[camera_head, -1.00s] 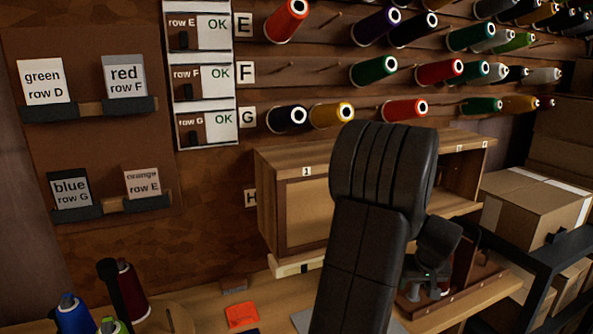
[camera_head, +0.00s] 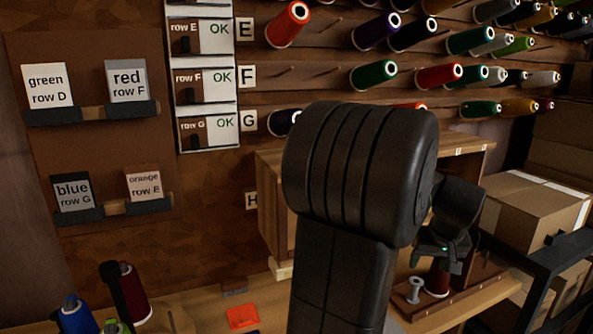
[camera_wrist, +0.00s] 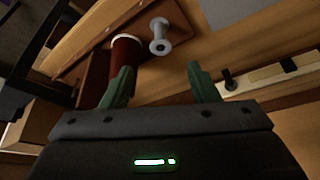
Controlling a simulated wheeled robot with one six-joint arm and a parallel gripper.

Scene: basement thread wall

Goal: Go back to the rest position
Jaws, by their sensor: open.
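My gripper (camera_wrist: 158,85) is open, with its two green fingers spread and nothing between them in the wrist view. In the head view my gripper (camera_head: 440,250) hangs at the right of my dark arm, above the workbench. A dark red spool (camera_wrist: 122,62) stands on a wooden rack (camera_wrist: 90,40) beside a small grey spool (camera_wrist: 160,36). In the head view the dark red spool (camera_head: 437,280) and the grey spool (camera_head: 414,290) show just below my gripper. My arm hides much of the wooden cabinet (camera_head: 270,205).
Thread cones hang on wall pegs (camera_head: 375,76) behind my arm. Cardboard boxes (camera_head: 540,205) and a black frame (camera_head: 560,262) stand at the right. Blue, green and dark red cones (camera_head: 130,292) stand at the lower left. An orange card (camera_head: 242,316) lies on the bench.

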